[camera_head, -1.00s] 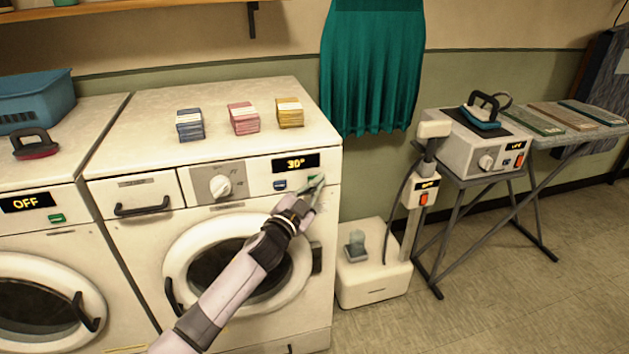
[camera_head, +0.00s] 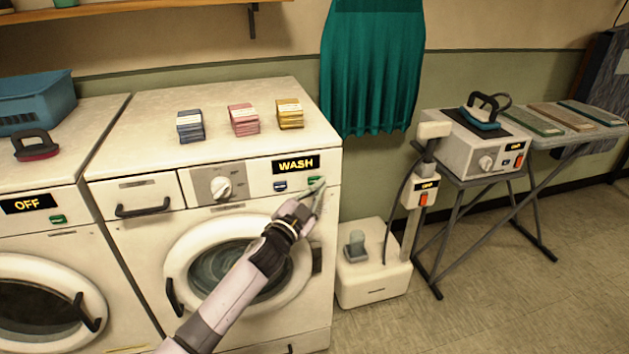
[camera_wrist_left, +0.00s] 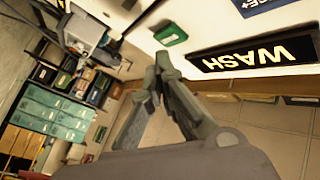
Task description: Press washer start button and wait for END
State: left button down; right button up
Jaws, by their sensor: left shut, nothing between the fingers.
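The washer (camera_head: 130,230) in the middle has a display (camera_head: 296,164) that reads WASH. Its green start button (camera_head: 316,181) is on the panel below the display's right end. Its round door (camera_head: 240,270) is shut, and the glass looks pale and swirling. My left gripper (camera_head: 319,187) is shut and empty, close to the green button in the head view. In the left wrist view the closed fingertips (camera_wrist_left: 163,62) are just below the green button (camera_wrist_left: 171,33), apart from it, with the WASH display (camera_wrist_left: 255,55) to the right. My right gripper is not in view.
A second machine (camera_head: 60,230) at left reads OFF. Blue, pink and yellow stacks (camera_head: 243,119) sit on the washer top. A steamer (camera_head: 372,280) stands right of the washer, near an iron station (camera_head: 475,150). Floor at lower right is clear.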

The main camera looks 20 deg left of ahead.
pick_arm(q)
jog(key=s+d, duration=0.1)
jog(key=s+p, duration=0.1)
jog(key=s+d, duration=0.1)
jog(key=s, duration=0.1)
jog(key=shift+d, duration=0.35)
dwell(0.8)
